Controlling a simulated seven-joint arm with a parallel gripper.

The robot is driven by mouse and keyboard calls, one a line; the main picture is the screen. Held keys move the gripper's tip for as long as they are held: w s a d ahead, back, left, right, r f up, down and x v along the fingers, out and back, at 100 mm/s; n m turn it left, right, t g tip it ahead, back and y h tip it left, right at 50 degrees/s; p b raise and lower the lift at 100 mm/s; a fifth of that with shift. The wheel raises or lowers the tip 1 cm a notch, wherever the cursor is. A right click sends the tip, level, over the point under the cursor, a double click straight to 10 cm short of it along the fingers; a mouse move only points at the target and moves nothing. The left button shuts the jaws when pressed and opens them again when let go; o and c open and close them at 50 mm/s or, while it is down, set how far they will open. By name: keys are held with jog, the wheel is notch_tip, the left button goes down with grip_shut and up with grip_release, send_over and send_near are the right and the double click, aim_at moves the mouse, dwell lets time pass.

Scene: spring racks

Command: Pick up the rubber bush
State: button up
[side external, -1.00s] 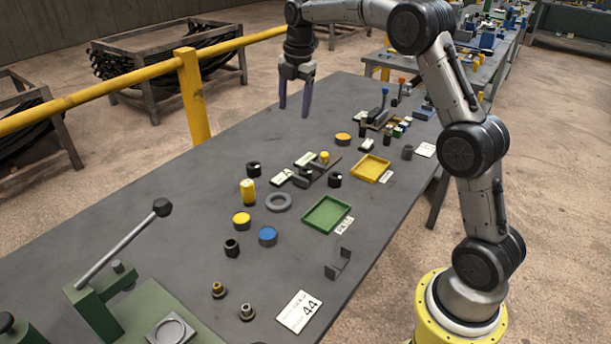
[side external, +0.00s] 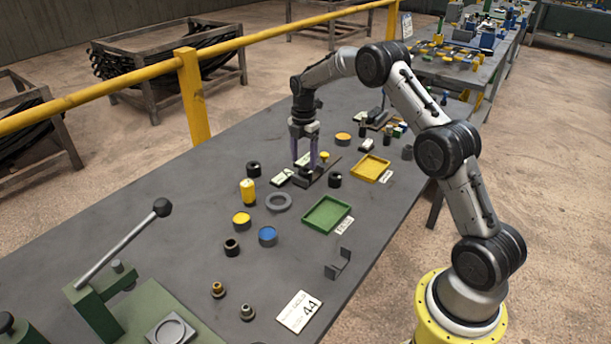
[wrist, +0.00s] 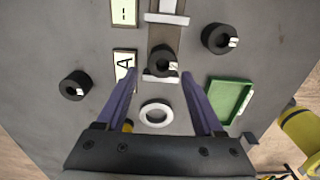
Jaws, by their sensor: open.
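Several black, ring-like bushes with a centre hole and a white mark are in view. I cannot tell by looks which one the task names. One bush (wrist: 163,62) sits on a dark narrow fixture, ahead of and between my fingertips in the wrist view. A second bush (wrist: 219,38) stands to the right; it also shows in the side view (side external: 335,180). A third bush (wrist: 75,85) stands to the left, also in the side view (side external: 254,169). My gripper (side external: 304,166) is open and empty, low over the fixture; it also shows in the wrist view (wrist: 160,73).
A grey ring (side external: 279,202), a yellow cylinder (side external: 248,192), a green tray (side external: 327,214) and a yellow tray (side external: 371,168) stand close by. A card marked A (wrist: 124,62) lies beside the fixture. The table's left far part is clear.

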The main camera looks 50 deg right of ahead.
aim_at(305, 171)
jog(key=shift+s+d+f, duration=0.1)
jog(key=shift+f, duration=1.25)
jog(key=shift+s+d+f, duration=0.1)
jog(key=shift+f, duration=1.2)
grip_shut()
